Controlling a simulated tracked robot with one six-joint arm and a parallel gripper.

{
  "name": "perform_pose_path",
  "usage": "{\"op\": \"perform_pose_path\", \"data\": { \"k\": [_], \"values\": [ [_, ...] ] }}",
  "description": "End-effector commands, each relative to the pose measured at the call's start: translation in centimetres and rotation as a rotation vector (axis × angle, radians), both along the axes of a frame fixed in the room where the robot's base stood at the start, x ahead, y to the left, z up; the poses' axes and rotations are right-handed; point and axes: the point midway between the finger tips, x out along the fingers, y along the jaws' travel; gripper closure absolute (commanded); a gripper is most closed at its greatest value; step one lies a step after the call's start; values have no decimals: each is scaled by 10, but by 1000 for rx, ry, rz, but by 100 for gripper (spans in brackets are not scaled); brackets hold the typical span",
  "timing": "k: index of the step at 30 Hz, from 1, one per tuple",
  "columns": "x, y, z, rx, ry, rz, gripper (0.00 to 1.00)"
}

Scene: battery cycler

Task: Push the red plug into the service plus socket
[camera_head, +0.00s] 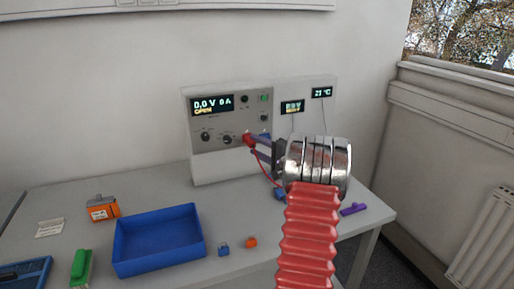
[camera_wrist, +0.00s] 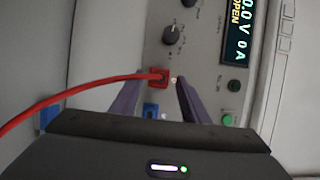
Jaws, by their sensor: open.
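The red plug (camera_wrist: 157,77) is at the front panel of the cycler (camera_head: 198,150), its red cable (camera_wrist: 75,96) running off to the left in the wrist view. In the head view the red plug (camera_head: 249,139) shows at the panel's lower right. My gripper (camera_wrist: 160,86) is open, one purple finger on each side of the plug, with gaps visible. In the head view my gripper (camera_head: 260,149) is partly hidden by my own arm. The plug covers whatever socket is behind it; I cannot tell how deep it sits.
The cycler display (camera_head: 212,104) reads 0.0 V, 0 A, OPEN. A blue part (camera_wrist: 150,109) sits beside the plug. A blue tray (camera_head: 158,270), an orange box (camera_head: 102,208), small blocks (camera_head: 251,242) and a purple piece (camera_head: 353,209) lie on the table.

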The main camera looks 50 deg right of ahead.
Motion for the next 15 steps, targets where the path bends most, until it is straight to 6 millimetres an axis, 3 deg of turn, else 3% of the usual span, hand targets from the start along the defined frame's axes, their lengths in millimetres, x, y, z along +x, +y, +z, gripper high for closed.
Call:
{"op": "perform_pose_path", "data": {
  "k": [8,15],
  "values": [
    [-7,0,0,1,1,-2,58],
    [-39,4,0,0,1,-3,58]
  ]
}}
